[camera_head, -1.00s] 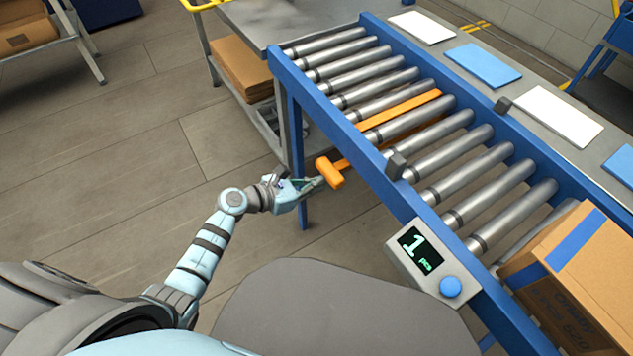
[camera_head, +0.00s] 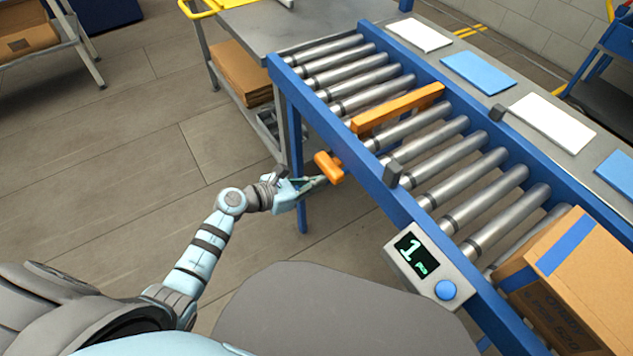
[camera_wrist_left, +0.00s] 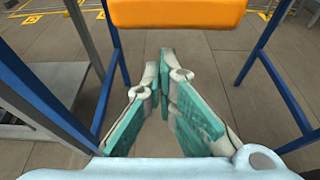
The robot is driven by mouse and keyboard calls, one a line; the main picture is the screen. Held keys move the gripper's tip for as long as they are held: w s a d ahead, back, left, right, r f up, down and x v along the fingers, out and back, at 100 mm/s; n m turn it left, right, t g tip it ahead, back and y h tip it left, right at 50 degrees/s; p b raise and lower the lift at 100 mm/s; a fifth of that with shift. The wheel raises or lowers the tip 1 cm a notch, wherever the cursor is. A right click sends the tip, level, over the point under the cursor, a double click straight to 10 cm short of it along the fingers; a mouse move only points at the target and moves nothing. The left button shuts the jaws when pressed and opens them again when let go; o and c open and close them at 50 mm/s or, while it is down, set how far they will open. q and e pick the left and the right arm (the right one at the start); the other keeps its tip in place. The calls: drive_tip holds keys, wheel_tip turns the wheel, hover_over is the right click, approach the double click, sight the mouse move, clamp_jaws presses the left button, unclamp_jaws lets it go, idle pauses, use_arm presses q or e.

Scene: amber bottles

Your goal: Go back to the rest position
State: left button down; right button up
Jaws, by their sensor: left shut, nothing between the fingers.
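My left gripper (camera_head: 318,181) is shut and empty, held in the air beside the near side of the roller conveyor (camera_head: 297,95). Its tip is close to an orange handle (camera_head: 329,167) that sticks out from the conveyor's side; in the head view I cannot tell whether they touch. In the left wrist view the left gripper (camera_wrist_left: 165,75) has its green-padded fingers together at the tips, with the orange handle (camera_wrist_left: 178,12) across the top, beyond them. My right gripper is not in view.
An orange bar (camera_head: 398,107) stands up between the rollers. A cardboard box (camera_head: 575,285) is at the conveyor's right end, and a counter display (camera_head: 418,254) with a blue button is on the near rail. Flat white and blue pads lie along the far side. Floor at left is clear.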

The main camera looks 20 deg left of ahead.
use_arm(q)
drive_tip(key=f+p+v, duration=0.2)
drive_tip(key=v, duration=0.8)
drive_tip(key=w+a+f+n+t+y, duration=0.25)
drive_tip(key=a+n+y, duration=0.4)
drive_tip(key=n, duration=0.85)
drive_tip(key=s+a+f+n+g+y+p, duration=0.35)
drive_tip(key=s+a+f+n, duration=0.65)
drive_tip(key=f+n, duration=0.55)
drive_tip(key=s+d+f+n+g+y+p, duration=0.1)
drive_tip(key=s+f+n+g, duration=0.2)
drive_tip(key=s+n, duration=0.35)
drive_tip(key=s+d+f+n+g+p, duration=0.2)
drive_tip(key=s+f+n, duration=0.15)
drive_tip(key=s, duration=0.55)
drive_tip(key=s+d+f+n+g+p, duration=0.1)
drive_tip(key=s+d+g, duration=0.1)
drive_tip(key=s+d, duration=0.2)
drive_tip(key=s+d+n+g+h+p, duration=0.1)
drive_tip(key=s+d, duration=0.4)
drive_tip(key=s, duration=0.5)
drive_tip(key=shift+f+n+g+p, duration=0.35)
drive_tip(key=shift+n+g+p, duration=0.05)
drive_tip(key=shift+n+p, duration=0.15)
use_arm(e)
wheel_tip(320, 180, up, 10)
